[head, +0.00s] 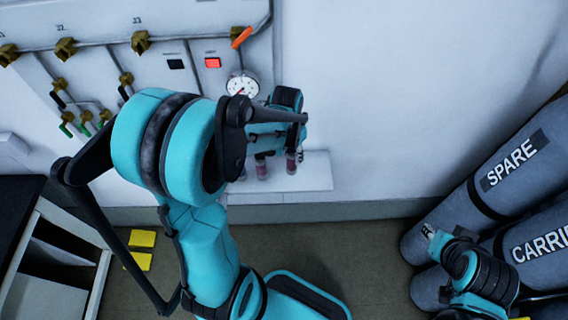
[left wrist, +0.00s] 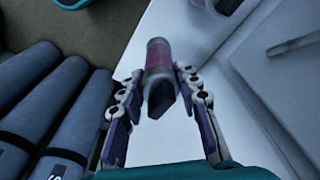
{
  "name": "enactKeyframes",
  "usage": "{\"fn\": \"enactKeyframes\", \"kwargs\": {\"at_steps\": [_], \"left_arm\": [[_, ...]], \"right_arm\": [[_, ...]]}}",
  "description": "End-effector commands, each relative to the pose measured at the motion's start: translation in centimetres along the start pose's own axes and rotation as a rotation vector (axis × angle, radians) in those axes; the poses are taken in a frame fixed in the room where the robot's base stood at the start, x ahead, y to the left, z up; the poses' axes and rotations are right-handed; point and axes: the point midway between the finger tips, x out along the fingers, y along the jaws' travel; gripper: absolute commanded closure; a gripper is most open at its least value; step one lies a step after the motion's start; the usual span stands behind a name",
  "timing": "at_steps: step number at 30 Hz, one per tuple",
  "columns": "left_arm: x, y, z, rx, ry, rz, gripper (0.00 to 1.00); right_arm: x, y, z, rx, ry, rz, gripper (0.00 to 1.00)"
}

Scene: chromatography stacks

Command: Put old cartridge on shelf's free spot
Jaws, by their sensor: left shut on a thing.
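My left gripper (left wrist: 160,100) is shut on a cartridge (left wrist: 160,68) with a clear top, pinkish-red filling and a dark end. In the head view, the left gripper (head: 285,138) is over the white wall shelf (head: 318,172), partly hidden by my own arm. The held cartridge appears to be the right one below the fingers (head: 291,164). A second cartridge (head: 262,168) is at the shelf just left of it, and part of one shows at the top of the left wrist view (left wrist: 226,4). Whether the held cartridge touches the shelf is unclear. My right gripper (head: 430,232) is at lower right, its opening unclear.
Grey cylinders marked SPARE (head: 515,160) and CARRIER, the latter partly cut off, lie at the right. A gauge (head: 242,85) and valve panel (head: 195,65) are on the wall behind my left arm. A dark-topped cabinet (head: 18,205) stands at lower left. The shelf's right end looks bare.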

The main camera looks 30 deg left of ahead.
Motion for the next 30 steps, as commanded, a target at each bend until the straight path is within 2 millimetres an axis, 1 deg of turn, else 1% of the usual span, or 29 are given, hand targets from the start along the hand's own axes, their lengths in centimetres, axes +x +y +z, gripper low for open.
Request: {"fn": "enactKeyframes", "kwargs": {"at_steps": [1, 3, 7, 11, 16, 18, 25, 29, 30], "left_arm": [[0.9, -1.1, 0.2, -0.006, 0.000, 0.000, 1.00], [1.5, -2.2, 0.5, -0.004, 0.000, 0.000, 1.00], [2.1, -3.4, 0.7, -0.001, 0.000, 0.000, 1.00], [2.8, -3.6, 0.8, 0.002, 0.000, 0.000, 1.00], [5.4, -3.6, 1.1, 0.002, 0.000, 0.000, 1.00], [6.2, -3.6, 1.2, 0.002, 0.000, 0.000, 1.00], [6.1, -3.5, 1.3, 0.001, 0.000, 0.000, 1.00], [6.5, -3.5, 1.3, 0.001, 0.000, 0.000, 1.00], [6.5, -3.5, 1.3, 0.001, 0.000, 0.000, 0.65]], "right_arm": [[0.5, 0.0, 0.3, 0.000, 0.000, 0.000, 0.69], [0.7, 0.0, 0.5, 0.000, 0.000, 0.000, 0.69], [0.9, 0.0, 0.7, 0.000, 0.000, 0.000, 0.69], [1.1, 0.0, 0.8, 0.000, 0.000, 0.000, 0.69], [2.1, 0.0, 1.6, 0.000, 0.000, 0.000, 0.69], [2.4, 0.0, 1.7, 0.000, 0.000, 0.000, 0.69], [2.2, 0.0, 1.6, 0.000, 0.000, 0.000, 0.69], [2.5, 0.0, 1.8, 0.000, 0.000, 0.000, 0.69], [2.6, 0.0, 1.9, 0.000, 0.000, 0.000, 0.69]]}}
